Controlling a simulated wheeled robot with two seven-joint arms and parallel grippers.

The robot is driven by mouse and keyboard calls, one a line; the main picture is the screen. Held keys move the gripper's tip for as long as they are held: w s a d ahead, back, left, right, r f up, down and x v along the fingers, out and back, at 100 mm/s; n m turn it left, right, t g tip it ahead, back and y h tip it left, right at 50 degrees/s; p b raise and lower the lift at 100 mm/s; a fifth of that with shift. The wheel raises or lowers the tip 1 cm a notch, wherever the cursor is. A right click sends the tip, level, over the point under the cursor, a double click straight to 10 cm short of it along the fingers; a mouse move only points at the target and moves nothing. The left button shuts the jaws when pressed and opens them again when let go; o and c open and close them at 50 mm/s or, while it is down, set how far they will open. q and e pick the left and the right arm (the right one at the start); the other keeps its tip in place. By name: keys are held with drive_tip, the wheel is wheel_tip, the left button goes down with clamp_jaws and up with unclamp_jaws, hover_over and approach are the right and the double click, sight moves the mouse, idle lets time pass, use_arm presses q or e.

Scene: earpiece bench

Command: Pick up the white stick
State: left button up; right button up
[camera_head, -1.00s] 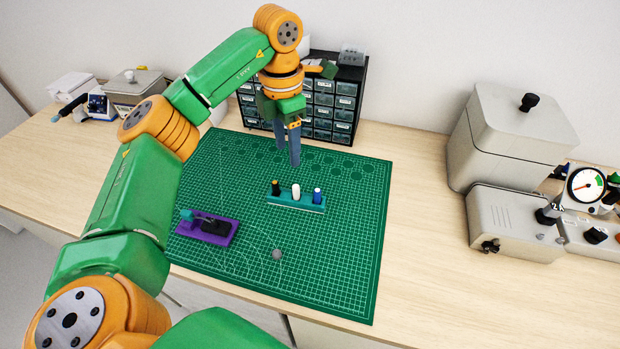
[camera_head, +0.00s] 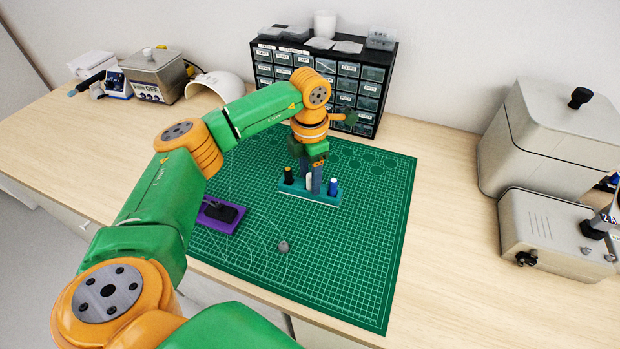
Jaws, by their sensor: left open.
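The white stick (camera_head: 309,181) stands upright in a teal holder (camera_head: 326,199), between a black stick with a yellowish top (camera_head: 288,175) and a blue stick with a white base (camera_head: 332,186). My left gripper (camera_head: 311,182) points down at the middle of the holder, with its fingers around or just beside the white stick. The fingers partly hide the stick, so I cannot tell whether they touch it. The left gripper is open. My right gripper is not in view.
A purple tray (camera_head: 206,219) with a black part lies left on the green mat (camera_head: 345,270). A small grey ball (camera_head: 283,247) lies near the front. A drawer cabinet (camera_head: 381,75) stands behind, and grey machines (camera_head: 540,230) stand right. The mat's front right is clear.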

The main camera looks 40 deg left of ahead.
use_arm(q)
drive_tip(key=shift+f, duration=0.2)
clamp_jaws()
drive_tip(key=shift+w+r+b, duration=0.1)
drive_tip(key=shift+r+b, duration=0.4)
drive_tip(key=shift+b, duration=0.1)
drive_tip(key=s+d+r, duration=0.2)
drive_tip(key=s+r, duration=1)
drive_tip(key=s, duration=0.2)
